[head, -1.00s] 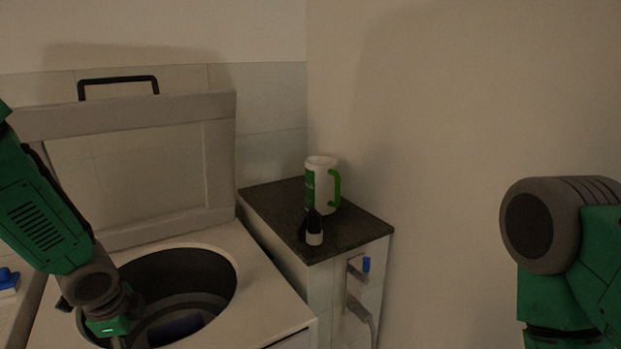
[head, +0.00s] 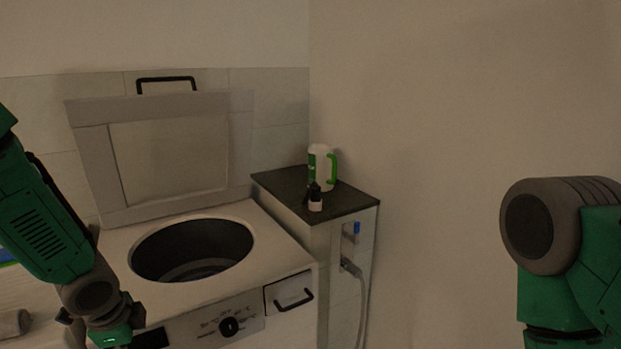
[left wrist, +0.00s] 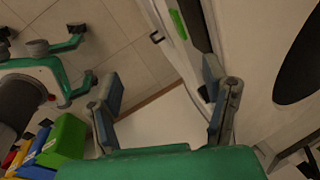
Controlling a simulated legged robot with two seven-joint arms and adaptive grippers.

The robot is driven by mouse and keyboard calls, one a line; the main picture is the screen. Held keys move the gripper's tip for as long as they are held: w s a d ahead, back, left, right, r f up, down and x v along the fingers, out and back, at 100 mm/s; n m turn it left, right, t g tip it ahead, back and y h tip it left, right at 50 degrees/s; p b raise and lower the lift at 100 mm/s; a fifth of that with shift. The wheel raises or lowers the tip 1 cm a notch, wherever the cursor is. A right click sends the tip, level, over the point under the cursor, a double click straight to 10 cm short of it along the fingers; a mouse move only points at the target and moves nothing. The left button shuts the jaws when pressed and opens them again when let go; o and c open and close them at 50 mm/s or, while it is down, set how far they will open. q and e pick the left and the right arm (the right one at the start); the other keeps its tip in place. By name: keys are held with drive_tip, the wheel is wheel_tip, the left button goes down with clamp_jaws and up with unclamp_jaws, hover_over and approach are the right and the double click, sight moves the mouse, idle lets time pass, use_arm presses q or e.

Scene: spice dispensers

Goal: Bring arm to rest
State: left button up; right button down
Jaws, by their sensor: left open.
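My left arm (head: 45,225) comes in from the left in the head view and hangs down in front of the washing machine (head: 277,236). Its wrist is at the bottom left, and the fingers are cut off by the lower edge. In the left wrist view my left gripper (left wrist: 162,88) is open, with two spread grey-blue fingers and nothing between them. The floor and a white panel show past the fingers. My right arm (head: 570,265) shows only a grey joint and green links at the right edge of the head view; its gripper is not seen.
The washing machine's lid (head: 85,155) stands raised. A dark-topped cabinet (head: 275,184) holds a white bottle with a green handle (head: 320,168) and a small dark-and-white bottle (head: 315,202). Colourful blocks (left wrist: 62,142) show lower left in the left wrist view.

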use_arm(q)
drive_tip(key=s+d+f+n+g+h+b, duration=0.1)
drive_tip(key=s+d+f+n+b, duration=0.25)
drive_tip(key=s+f, duration=0.5)
drive_tip(key=s+d+f+n+g+h+b, duration=0.15)
drive_tip(key=s+d+f+n, duration=0.35)
drive_tip(key=f, duration=0.6)
drive_tip(key=s+a+f+n+y+b, duration=0.1)
drive_tip(key=s+a+f+n+b, duration=0.1)
drive_tip(key=s, duration=0.5)
drive_tip(key=s+a+f+n+y+b, duration=0.1)
drive_tip(key=s+a+f+n+b, duration=0.1)
drive_tip(key=s+f, duration=0.3)
drive_tip(key=shift+s+n, duration=0.75)
drive_tip(key=shift+s, duration=0.45)
use_arm(e)
wheel_tip(320, 180, down, 10)
drive_tip(key=shift+w, duration=0.35)
use_arm(q)
drive_tip(key=shift+d+f, duration=0.1)
drive_tip(key=shift+w, duration=0.1)
